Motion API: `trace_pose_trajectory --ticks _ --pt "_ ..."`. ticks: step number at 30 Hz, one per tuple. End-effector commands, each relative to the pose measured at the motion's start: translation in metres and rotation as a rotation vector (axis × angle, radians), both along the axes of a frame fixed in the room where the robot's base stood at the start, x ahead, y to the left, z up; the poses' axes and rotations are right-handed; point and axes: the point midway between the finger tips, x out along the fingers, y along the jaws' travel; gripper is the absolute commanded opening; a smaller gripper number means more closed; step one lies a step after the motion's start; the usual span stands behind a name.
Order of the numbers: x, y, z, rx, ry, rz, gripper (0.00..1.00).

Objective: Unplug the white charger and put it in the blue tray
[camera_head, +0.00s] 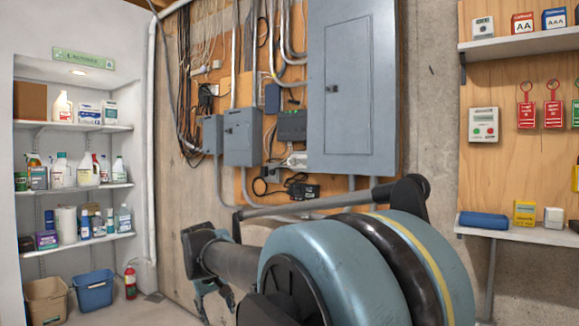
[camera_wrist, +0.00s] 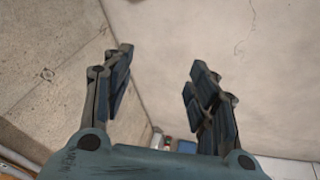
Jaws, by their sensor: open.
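My gripper (camera_wrist: 163,62) is open in the wrist view, its two fingers wide apart with nothing between them. In the head view my gripper (camera_head: 213,292) hangs low, below and left of the wall panel, partly hidden by my arm. A small white object (camera_head: 297,160) sits by the wall under a dark grey box, left of the large panel's lower edge. It may be the white charger, but it is too small to be sure. My gripper is apart from both.
Grey electrical boxes (camera_head: 242,137) and a large panel (camera_head: 352,90) cover the wall, with loose cables beside them. A black device (camera_head: 303,190) is below. A yellow box (camera_head: 524,212) and a white block (camera_head: 553,217) share the shelf (camera_head: 510,234). A blue bin (camera_head: 93,290) stands lower left.

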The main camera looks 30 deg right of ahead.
Motion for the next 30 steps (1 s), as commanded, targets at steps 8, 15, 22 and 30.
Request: trace_pose_trajectory --ticks 8,15,22,30 --pt "0.083 -0.098 0.099 -0.315 -0.085 -0.049 0.53" --pt "0.15 -0.179 0.185 -0.587 -0.126 -0.053 0.53" --pt "0.213 -0.256 0.269 -0.856 -0.133 -0.026 0.53" --pt "0.285 -0.34 0.354 -1.158 -0.096 0.051 0.53"
